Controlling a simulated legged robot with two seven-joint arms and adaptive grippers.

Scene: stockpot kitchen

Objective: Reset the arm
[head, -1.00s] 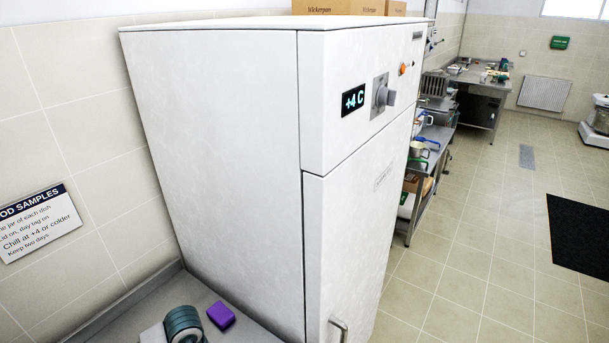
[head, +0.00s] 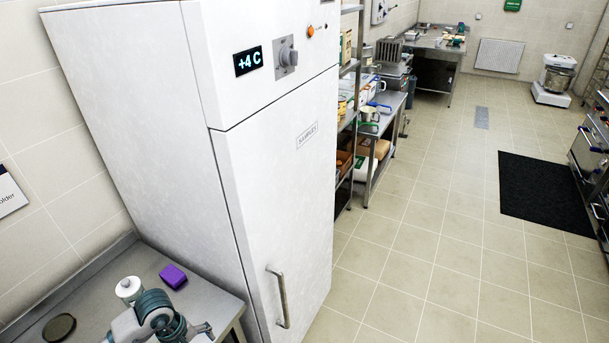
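Part of my arm, grey with dark teal joints, shows at the bottom left of the head view, over the steel counter (head: 90,290). A small dark piece at its right end, perhaps part of my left gripper (head: 203,329), is cut by the lower edge. I cannot tell whether its fingers are open or shut, or whether it holds anything. My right gripper is not in view. A small white round-topped thing (head: 129,288), perhaps a jar, stands just behind the arm. A purple block (head: 173,276) and a dark round lid-like disc (head: 59,328) lie on the counter.
A tall white fridge (head: 270,190) reading +4 C stands right beside the counter, its door shut, with a vertical handle (head: 280,297). Shelving (head: 385,125) lines the wall beyond. The tiled floor (head: 440,240) is open, with a black mat (head: 545,193) on the right.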

